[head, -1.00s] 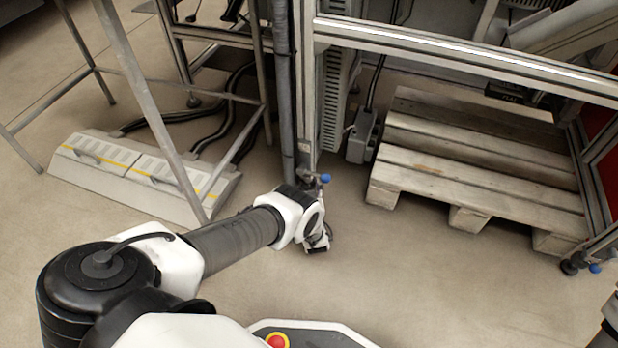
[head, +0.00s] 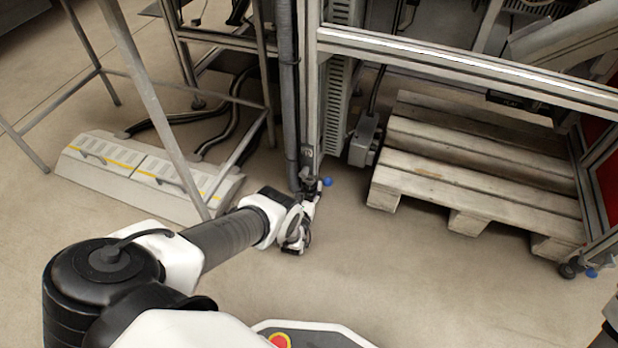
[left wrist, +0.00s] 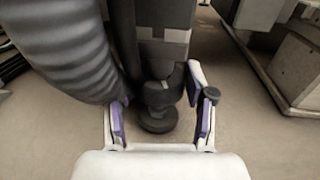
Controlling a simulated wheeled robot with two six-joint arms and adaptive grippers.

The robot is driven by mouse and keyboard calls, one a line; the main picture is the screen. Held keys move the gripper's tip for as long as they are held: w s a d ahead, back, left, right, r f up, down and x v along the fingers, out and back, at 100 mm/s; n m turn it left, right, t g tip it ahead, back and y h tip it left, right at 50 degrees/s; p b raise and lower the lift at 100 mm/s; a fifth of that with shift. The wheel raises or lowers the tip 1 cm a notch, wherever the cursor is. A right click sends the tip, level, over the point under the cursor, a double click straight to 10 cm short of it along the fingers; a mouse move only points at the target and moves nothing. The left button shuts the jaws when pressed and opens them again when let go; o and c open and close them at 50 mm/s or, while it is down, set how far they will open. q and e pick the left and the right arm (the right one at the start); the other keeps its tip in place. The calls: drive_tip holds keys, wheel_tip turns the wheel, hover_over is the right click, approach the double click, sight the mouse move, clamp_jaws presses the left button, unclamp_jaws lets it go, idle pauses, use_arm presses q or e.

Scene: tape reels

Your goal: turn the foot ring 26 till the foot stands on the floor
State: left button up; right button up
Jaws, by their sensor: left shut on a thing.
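The foot ring (left wrist: 163,93) is a dark collar low on the machine frame's leg, between my left gripper's fingers in the left wrist view. Below it is the round dark foot (left wrist: 158,121); I cannot tell whether it touches the floor. No number 26 is readable. My left gripper (head: 307,196) is at the base of the upright post in the head view, shut on the ring. Its purple-lined fingers (left wrist: 161,118) show on both sides in the left wrist view. A blue knob (head: 327,182) sits just right of the gripper. My right gripper is not in view.
A thick ribbed hose (left wrist: 65,45) hangs close to the left finger. A grey box (head: 363,140) and a wooden pallet (head: 480,185) stand to the right. A cable cover (head: 150,175) and thin metal stand legs are at the left. The floor in front is clear.

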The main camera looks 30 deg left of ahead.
use_arm(q)
drive_tip(key=o, duration=1.2)
drive_tip(key=shift+w, duration=0.1)
drive_tip(key=shift+c, duration=0.2)
drive_tip(key=v, duration=1.2)
